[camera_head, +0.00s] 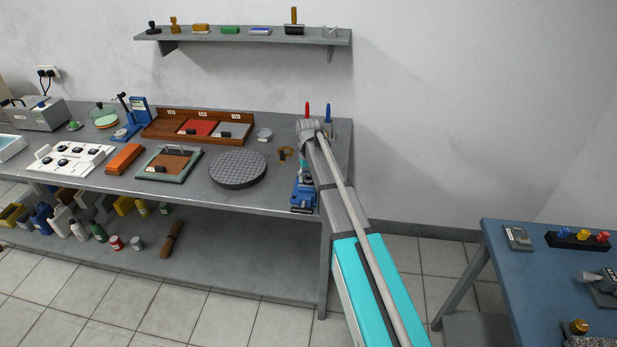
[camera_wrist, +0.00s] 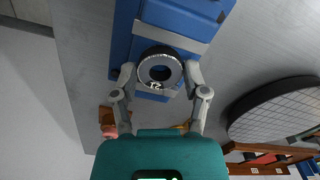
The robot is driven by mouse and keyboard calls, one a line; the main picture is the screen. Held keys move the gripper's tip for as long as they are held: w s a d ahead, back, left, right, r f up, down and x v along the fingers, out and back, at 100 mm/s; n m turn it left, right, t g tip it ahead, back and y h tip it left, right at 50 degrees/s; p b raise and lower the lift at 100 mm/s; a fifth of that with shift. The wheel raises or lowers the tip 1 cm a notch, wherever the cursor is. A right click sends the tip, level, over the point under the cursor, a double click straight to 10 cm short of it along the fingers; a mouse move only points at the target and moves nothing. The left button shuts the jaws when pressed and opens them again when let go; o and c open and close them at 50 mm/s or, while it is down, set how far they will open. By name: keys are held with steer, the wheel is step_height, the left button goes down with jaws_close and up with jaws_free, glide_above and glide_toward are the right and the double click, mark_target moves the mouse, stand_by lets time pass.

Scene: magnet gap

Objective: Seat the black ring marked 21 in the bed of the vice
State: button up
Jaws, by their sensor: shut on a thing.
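The black ring (camera_wrist: 147,52) has a pale top face with a marking that looks like 21, upside down in the wrist view. My gripper (camera_wrist: 160,74) is shut on it, with one finger on each side. The blue vice (camera_wrist: 215,10) lies below the ring in the wrist view, and the ring overlaps the space between its two grey jaws (camera_wrist: 185,40). I cannot tell whether the ring touches the bed or is held above it. In the head view the vice (camera_head: 303,194) stands at the bench's right front, and my arm hides the ring.
A round dark gridded plate (camera_head: 238,169) lies left of the vice. A brown looped item (camera_head: 286,154) lies behind it. Red (camera_head: 307,109) and blue (camera_head: 328,112) handles stand upright at the back. The bench (camera_head: 275,193) ends just right of the vice. A blue table (camera_head: 500,275) stands at the right.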

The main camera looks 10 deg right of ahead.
steer(key=shift+f, duration=0.2)
stand_by(0.5)
steer(key=o, duration=1.1)
steer(key=shift+o, duration=0.2)
steer(key=c, duration=0.5)
steer(key=shift+r, duration=0.15)
steer(key=shift+r+p, duration=2.15)
